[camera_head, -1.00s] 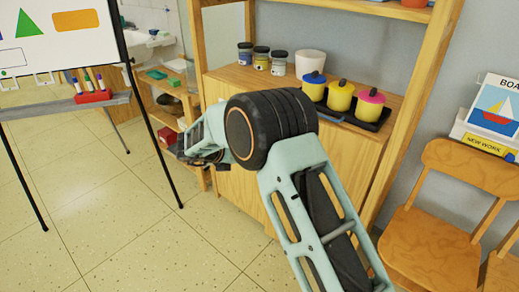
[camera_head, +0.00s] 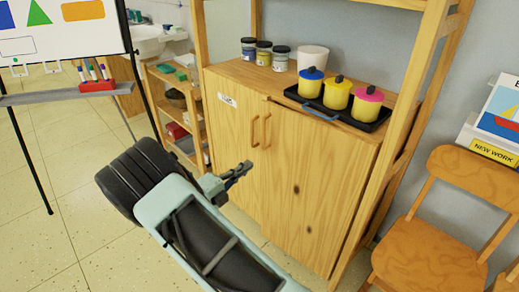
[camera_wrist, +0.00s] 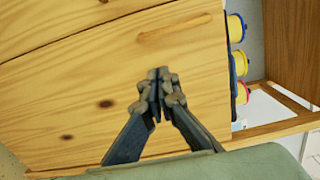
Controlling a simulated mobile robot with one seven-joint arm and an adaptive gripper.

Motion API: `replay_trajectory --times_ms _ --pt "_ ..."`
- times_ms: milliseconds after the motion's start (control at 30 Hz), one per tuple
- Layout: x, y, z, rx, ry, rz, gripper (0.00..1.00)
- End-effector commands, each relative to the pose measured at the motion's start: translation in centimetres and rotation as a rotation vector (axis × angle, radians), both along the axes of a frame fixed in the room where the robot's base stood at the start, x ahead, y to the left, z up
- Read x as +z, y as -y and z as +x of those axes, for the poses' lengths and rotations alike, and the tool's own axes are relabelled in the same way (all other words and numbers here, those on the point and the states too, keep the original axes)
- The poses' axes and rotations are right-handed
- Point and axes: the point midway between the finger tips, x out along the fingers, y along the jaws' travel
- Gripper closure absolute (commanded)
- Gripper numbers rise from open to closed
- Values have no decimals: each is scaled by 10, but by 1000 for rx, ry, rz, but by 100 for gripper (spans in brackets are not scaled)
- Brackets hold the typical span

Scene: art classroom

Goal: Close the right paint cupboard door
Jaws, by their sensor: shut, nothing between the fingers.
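The right paint cupboard door (camera_head: 315,190) is a pale wooden panel with knots. It stands shut or very nearly shut, with a thin dark line along its top edge; I cannot tell if it is fully flush. Its handle (camera_head: 267,131) is beside the left door's handle (camera_head: 254,131). In the wrist view the right door (camera_wrist: 70,100) fills much of the picture, with its handle (camera_wrist: 175,27) above my fingertips. My gripper (camera_head: 247,168) is shut and empty in front of the doors, below the handles. I cannot tell if it touches the door.
The left door (camera_head: 232,135) looks shut. Jars (camera_head: 264,53), a white pot (camera_head: 312,58) and a tray (camera_head: 330,113) of lidded paint pots stand on the cupboard. A chair (camera_head: 440,225) is at right, an easel (camera_head: 60,98) at left.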

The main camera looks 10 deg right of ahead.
Motion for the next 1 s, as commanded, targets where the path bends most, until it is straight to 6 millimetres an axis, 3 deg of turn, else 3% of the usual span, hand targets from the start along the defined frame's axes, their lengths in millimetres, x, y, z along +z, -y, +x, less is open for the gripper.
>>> replay_trajectory --times_ms 267,700,1000 --pt "0 23 18 -4 -1 -13 100" --pt "-1 89 77 -2 0 -11 100" --pt "0 105 92 0 -1 -9 100"
